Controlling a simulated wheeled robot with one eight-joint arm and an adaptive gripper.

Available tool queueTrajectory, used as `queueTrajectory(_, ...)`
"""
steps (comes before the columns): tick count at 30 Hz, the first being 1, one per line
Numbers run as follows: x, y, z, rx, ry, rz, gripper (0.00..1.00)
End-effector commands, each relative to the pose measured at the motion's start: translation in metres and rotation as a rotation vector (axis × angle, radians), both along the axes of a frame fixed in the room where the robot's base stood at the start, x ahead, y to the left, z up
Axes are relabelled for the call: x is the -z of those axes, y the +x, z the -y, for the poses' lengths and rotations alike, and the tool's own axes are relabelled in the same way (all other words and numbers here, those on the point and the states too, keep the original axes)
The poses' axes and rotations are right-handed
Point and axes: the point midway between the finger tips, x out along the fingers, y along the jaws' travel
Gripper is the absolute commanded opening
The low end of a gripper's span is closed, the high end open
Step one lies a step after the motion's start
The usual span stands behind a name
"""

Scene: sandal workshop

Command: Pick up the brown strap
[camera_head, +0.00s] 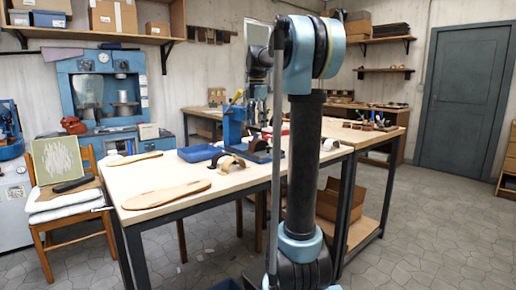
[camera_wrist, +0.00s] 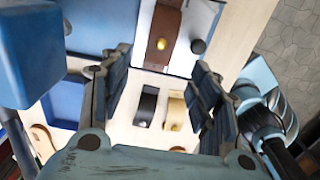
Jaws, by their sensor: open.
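In the wrist view a brown strap (camera_wrist: 165,30) with a round brass-coloured knob lies on a pale panel beyond my fingertips. My gripper (camera_wrist: 162,66) is open and empty, its two fingers wide apart above the worktable. A black strap (camera_wrist: 147,106) and a tan strap (camera_wrist: 175,112) lie side by side below the gap between the fingers, nearer than the brown one. In the head view small arched straps (camera_head: 230,161) sit on the worktable (camera_head: 170,172); I cannot tell which is the brown one there. My gripper is not clear in that view.
A blue tray (camera_head: 199,153) and a blue bench tool (camera_head: 234,127) stand near the straps. A tan sole (camera_head: 166,194) lies at the table's front, another (camera_head: 134,158) at the back left. A chair (camera_head: 60,195) stands left. Part of my arm blocks the middle of the head view.

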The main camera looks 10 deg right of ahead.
Motion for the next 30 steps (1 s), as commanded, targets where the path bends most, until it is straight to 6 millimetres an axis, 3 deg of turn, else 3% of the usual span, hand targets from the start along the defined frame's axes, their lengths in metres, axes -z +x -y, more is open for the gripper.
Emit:
queueTrajectory(4, 0.022, 0.0, 0.001, 0.001, 0.0, 0.0, 0.57)
queueTrajectory(14, 0.045, 0.001, 0.0, 0.001, 0.0, 0.0, 0.57)
queueTrajectory(22, 0.08, 0.002, -0.002, 0.001, 0.0, 0.0, 0.57)
queueTrajectory(30, 0.089, 0.002, -0.002, 0.001, 0.0, 0.0, 0.57)
